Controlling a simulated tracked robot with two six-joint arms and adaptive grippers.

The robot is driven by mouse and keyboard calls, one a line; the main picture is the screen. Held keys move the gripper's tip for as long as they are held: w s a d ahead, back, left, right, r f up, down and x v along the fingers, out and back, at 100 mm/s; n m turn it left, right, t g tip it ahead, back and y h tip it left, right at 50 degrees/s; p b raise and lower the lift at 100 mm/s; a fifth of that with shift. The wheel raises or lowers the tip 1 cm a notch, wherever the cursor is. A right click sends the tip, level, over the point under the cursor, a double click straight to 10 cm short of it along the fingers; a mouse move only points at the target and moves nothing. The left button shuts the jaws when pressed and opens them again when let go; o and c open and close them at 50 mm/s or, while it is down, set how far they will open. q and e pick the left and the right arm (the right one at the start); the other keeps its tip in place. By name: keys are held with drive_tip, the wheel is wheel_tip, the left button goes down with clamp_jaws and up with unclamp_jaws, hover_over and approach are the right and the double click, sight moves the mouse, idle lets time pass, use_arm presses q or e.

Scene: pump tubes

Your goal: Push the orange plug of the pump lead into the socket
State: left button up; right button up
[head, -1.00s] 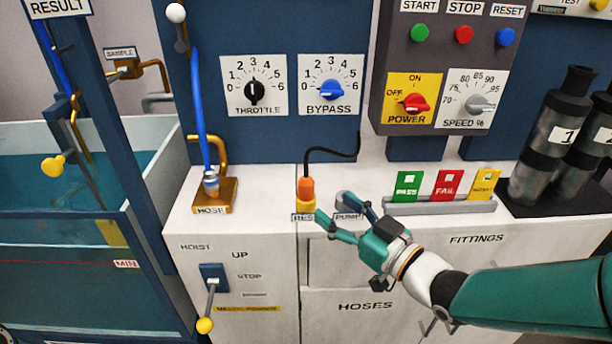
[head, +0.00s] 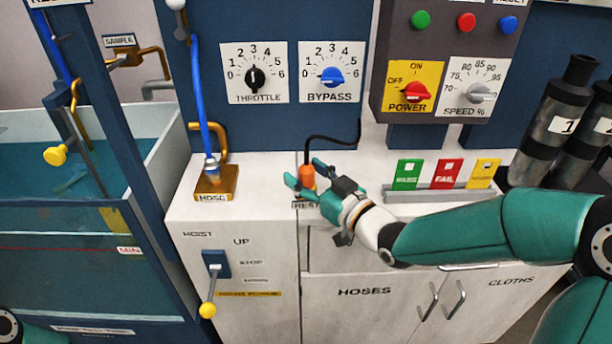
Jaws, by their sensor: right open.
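The orange plug (head: 306,173) stands upright at the back of the white cabinet top, behind the REST label (head: 305,205). The black pump lead (head: 335,140) rises from it and runs to the blue panel. My right gripper (head: 303,176) is open, with one finger to the left of the plug and the other at its right and behind. I cannot tell whether the fingers touch it. The yellow holder under the plug and the spot of the PUMP label are hidden by my gripper. My left gripper is out of view.
A brass hose block (head: 228,190) with a blue hose stands to the left. A rack of PASS, FAIL and yellow cards (head: 440,194) stands to the right. The POWER knob (head: 416,93) and the dials are on the panels above. The hoist lever (head: 211,285) sticks out from the cabinet front.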

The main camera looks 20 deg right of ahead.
sight(307, 165)
drive_tip(key=shift+c, duration=0.4)
clamp_jaws()
drive_tip(key=shift+r, duration=0.1)
drive_tip(key=shift+a+r+y+p, duration=0.6)
drive_tip(key=shift+r+p, duration=1.65)
drive_tip(key=shift+r, duration=8.1)
drive_tip(key=s+d+f+h+b, duration=0.1)
drive_tip(key=s+d+f+b, duration=0.1)
drive_tip(key=d+f, duration=0.7)
drive_tip(key=shift+f, duration=1.25)
drive_tip(key=shift+s, duration=0.1)
